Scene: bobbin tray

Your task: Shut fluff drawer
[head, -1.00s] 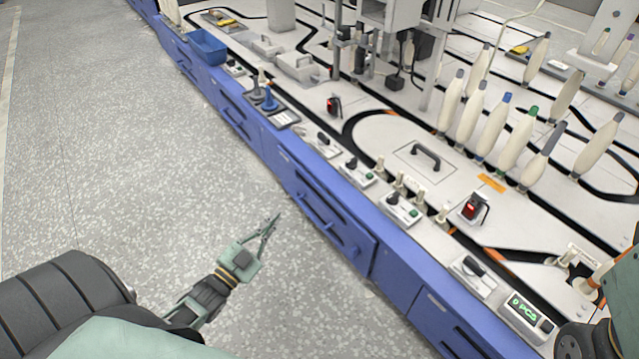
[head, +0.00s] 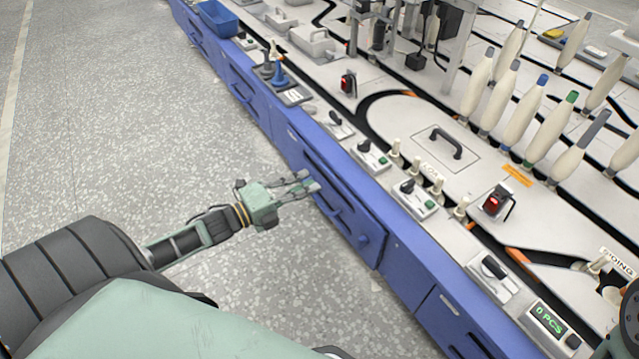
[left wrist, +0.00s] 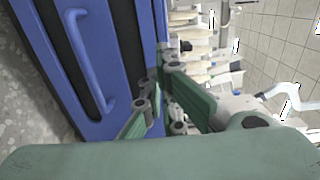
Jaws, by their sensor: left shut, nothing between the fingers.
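The fluff drawer seems to be the blue drawer front (head: 352,222) in the machine's side, with a bar handle (head: 328,207) and a dark gap along its top. It seems to stand slightly proud of the panels beside it; how far it is open I cannot tell. My left gripper (head: 311,182) is shut and empty, its fingertips at the drawer front near the handle's upper end in the head view. Whether they touch I cannot tell. In the left wrist view the blue handle (left wrist: 98,70) shows left of the fingers (left wrist: 162,108). My right gripper is not in view.
The white machine top (head: 400,125) carries switch boxes, a red switch (head: 493,203) and several bobbins (head: 522,120). A blue bin (head: 218,18) stands at the far end. More blue panels (head: 250,95) line the side. The speckled floor (head: 130,120) at left is clear.

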